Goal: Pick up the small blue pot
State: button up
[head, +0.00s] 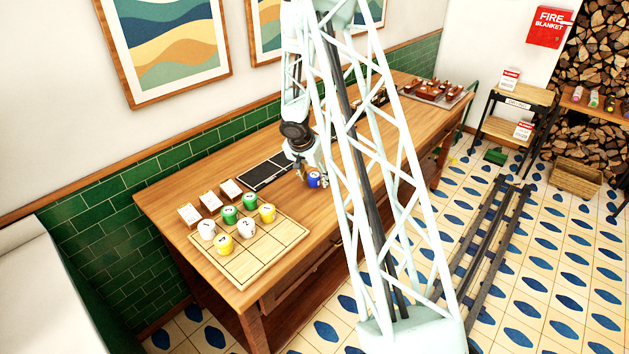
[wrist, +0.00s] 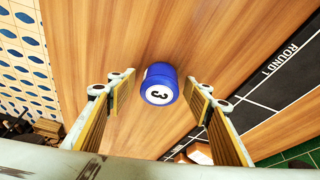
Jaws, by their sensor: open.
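The small blue pot (head: 314,180) stands on the wooden table, right at the tip of my gripper (head: 305,172) in the head view. In the wrist view the blue pot (wrist: 159,84) shows a white round label with a 3. It lies between and a little beyond the two fingertips of my gripper (wrist: 158,92). The fingers are wide apart, with clear gaps on both sides of the pot, and nothing is held. My arm hides part of the table in the head view.
A wooden grid board (head: 290,233) with white, green and yellow pots stands at the table's near end. Small card boxes (head: 210,202) stand behind it. A black mat (head: 266,172) lies beside my gripper. A tray (head: 432,95) with brown items is at the far end.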

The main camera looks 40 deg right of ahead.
aim_at(315, 174)
jog(key=c, duration=1)
jog(key=shift+r, duration=0.1)
jog(key=shift+r, duration=1.55)
jog(key=shift+s+r, duration=0.1)
jog(key=s+a+b, duration=0.2)
jog(key=s, duration=0.1)
jog(key=s+a+b, duration=0.3)
jog(key=s, duration=0.1)
jog(key=s+a+r+b, duration=0.1)
jog(key=s+a+b, duration=0.1)
jog(key=s, duration=0.2)
jog(key=shift+s+a+b, duration=0.2)
jog(key=shift+a+b, duration=0.15)
jog(key=shift+a, duration=0.05)
jog(key=shift+s+a+r+b, duration=0.25)
jog(key=shift+s+a+b, duration=0.15)
jog(key=shift+s+a, duration=0.35)
jog(key=shift+s+d, duration=0.1)
jog(key=shift+d, duration=0.05)
